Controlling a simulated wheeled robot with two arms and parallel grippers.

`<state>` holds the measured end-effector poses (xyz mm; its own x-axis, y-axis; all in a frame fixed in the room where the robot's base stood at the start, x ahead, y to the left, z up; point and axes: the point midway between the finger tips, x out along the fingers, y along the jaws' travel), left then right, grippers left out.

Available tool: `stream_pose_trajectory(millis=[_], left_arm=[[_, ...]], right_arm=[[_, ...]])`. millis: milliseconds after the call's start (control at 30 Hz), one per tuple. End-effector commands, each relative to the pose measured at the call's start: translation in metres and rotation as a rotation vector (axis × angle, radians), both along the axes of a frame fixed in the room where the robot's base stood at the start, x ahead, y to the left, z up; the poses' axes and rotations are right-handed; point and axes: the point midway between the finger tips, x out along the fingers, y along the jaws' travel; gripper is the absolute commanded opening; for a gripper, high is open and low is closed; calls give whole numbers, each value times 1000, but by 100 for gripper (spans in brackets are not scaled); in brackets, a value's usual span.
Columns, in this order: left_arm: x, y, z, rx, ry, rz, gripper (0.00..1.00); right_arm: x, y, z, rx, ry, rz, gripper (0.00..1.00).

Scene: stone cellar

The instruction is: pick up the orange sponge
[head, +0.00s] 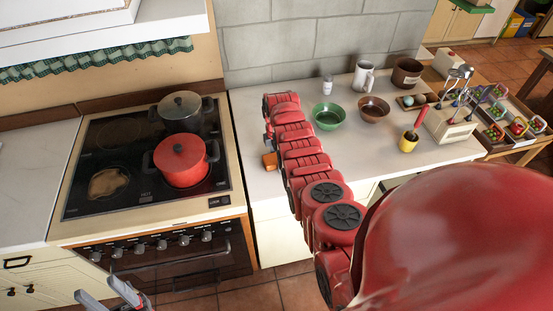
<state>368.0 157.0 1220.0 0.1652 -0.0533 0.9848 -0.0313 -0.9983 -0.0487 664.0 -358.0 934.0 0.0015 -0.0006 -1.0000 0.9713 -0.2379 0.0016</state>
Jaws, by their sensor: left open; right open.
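The orange sponge (269,160) is a small block near the left end of the pale counter, just left of my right arm; part of it may be hidden. My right arm, a chain of red links, reaches over the counter from the bottom right. My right gripper (267,143) shows only as a small grey bit just above the sponge in the picture, mostly hidden by the arm. I cannot tell whether it touches the sponge. My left gripper (116,293) is at the bottom left, low in front of the oven, open and empty.
A stove (140,215) with a red pot (181,161) and a dark pot (180,111) stands to the left.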

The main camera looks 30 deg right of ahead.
Motion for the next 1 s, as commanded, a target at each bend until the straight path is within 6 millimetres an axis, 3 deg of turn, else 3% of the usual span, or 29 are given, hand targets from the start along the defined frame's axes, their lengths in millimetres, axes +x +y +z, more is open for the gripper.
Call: stream_pose_trajectory(millis=[200, 633, 1000], left_arm=[[0, 0, 0, 0, 0, 0, 50], [0, 0, 0, 0, 0, 0, 50], [0, 0, -2, 0, 0, 0, 50]], right_arm=[[0, 0, -1, 0, 0, 0, 100], [0, 0, -1, 0, 1, 0, 23], [0, 0, 0, 0, 2, 0, 22]])
